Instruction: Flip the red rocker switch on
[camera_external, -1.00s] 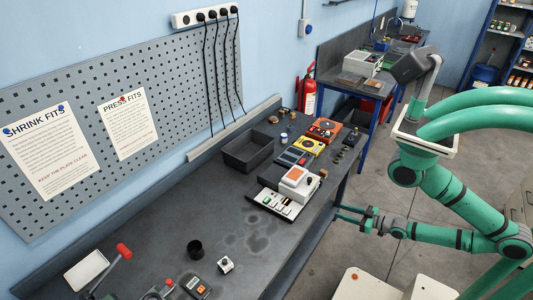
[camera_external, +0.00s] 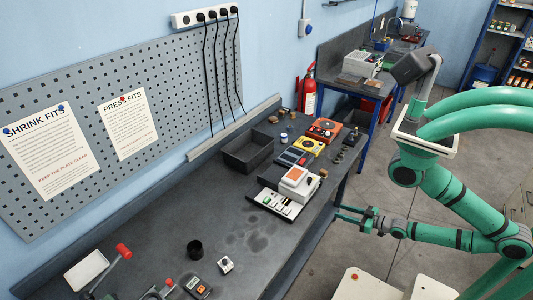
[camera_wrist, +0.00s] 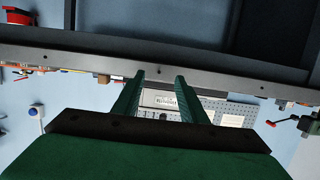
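A white switch panel (camera_external: 276,204) with several small dark and coloured controls lies at the front edge of the bench. A white box with an orange-red top (camera_external: 296,174) stands right behind it. I cannot tell at this size which control is the red rocker switch, or its position. My gripper (camera_external: 338,213) is beside the bench's front edge, to the right of the panel and apart from it. In the wrist view my gripper (camera_wrist: 160,76) has its two green fingers spread with nothing between them. The switch cannot be made out in that view.
The dark bench (camera_external: 150,232) has free room in its middle. A black tray (camera_external: 249,151), a yellow device (camera_external: 307,146) and an orange-red device (camera_external: 324,130) stand farther back. A black cup (camera_external: 195,250) and a small white knobbed block (camera_external: 226,265) stand nearer. The bench edge (camera_wrist: 220,72) crosses the wrist view.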

